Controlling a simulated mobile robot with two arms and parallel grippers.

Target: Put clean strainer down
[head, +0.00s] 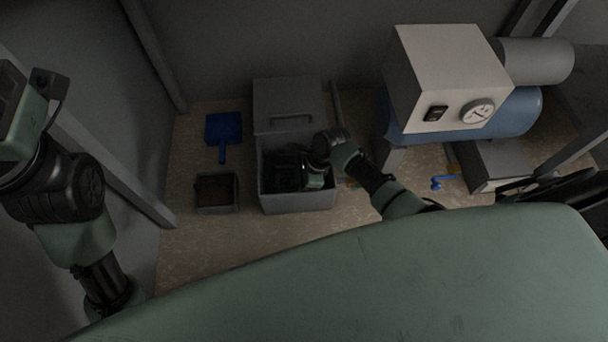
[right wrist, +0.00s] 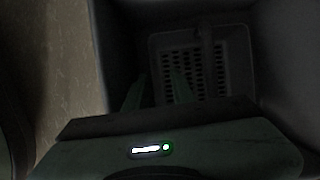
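The strainer (right wrist: 215,72) is a dark perforated piece lying low inside the open grey bin (head: 297,202). In the right wrist view, its grid of holes shows beyond my fingertips. My right gripper (right wrist: 158,90) is down inside the bin. Its two green fingers stand apart with a gap between them, and I see nothing clearly gripped. The light is dim, so whether a finger touches the strainer cannot be told. In the head view, my right wrist and hand hide most of the bin's inside.
The bin's lid (head: 288,103) stands raised at the back. A small dark open box (head: 216,192) and a blue dustpan (head: 223,129) lie left of the bin. A compressor with a white housing (head: 450,80) stands at the right. Some floor in front is bare.

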